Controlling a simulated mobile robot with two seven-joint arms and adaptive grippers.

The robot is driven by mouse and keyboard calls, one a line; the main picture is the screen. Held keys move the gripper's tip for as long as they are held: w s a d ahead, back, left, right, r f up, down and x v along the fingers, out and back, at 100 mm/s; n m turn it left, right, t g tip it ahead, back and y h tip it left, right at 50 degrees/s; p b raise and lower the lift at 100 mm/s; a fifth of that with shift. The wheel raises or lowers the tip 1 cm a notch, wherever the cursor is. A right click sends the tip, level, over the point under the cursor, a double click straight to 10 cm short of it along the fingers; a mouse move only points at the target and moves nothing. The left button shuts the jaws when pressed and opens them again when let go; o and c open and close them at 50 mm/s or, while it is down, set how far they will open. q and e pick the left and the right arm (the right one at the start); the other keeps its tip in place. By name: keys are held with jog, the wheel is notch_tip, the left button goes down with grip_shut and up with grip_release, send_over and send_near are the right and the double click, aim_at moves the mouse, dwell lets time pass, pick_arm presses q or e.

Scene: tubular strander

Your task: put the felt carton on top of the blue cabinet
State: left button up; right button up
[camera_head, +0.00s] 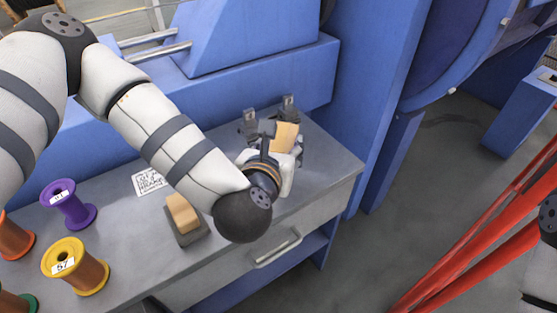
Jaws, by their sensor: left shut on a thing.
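A small tan box (286,136), which looks like the felt carton, is at my left gripper (270,116). The gripper is shut on it over the right end of the grey-topped bench. The wrist hides part of the box, and I cannot tell whether it touches the bench top. My right gripper is out of view; only a piece of my right arm shows at the right edge. I cannot tell which blue body is the blue cabinet; large blue machine housings (250,40) stand behind the bench.
The bench top (115,240) holds a tan block (183,212) on a grey base, a printed label (149,181), a purple spool (69,204), a yellow spool (75,266) and other spools at left. Red bars (480,230) cross the floor at right. Grey floor lies between.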

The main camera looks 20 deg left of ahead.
pick_arm(q)
jog(key=w+f, duration=0.1)
jog(key=f, duration=0.1)
jog(key=shift+w+a+f, duration=0.3)
jog(key=shift+w+a, duration=0.1)
jog(key=shift+w+a+f+b, duration=0.1)
jog(key=shift+w+f+b, duration=0.15)
jog(key=shift+f, duration=0.7)
jog(key=shift+w+a+f+b, duration=0.1)
jog(key=shift+w+f+b, duration=0.1)
jog(key=shift+f, duration=0.75)
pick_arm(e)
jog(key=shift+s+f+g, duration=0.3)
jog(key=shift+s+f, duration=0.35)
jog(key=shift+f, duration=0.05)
pick_arm(q)
jog(key=shift+f, duration=0.15)
jog(key=o, duration=1.2)
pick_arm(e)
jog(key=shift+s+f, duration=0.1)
pick_arm(q)
jog(key=shift+r, duration=0.3)
jog(key=p+v, duration=0.1)
jog(key=v, duration=1.1)
jog(key=shift+s+d+f, duration=0.1)
jog(key=shift+f, duration=0.05)
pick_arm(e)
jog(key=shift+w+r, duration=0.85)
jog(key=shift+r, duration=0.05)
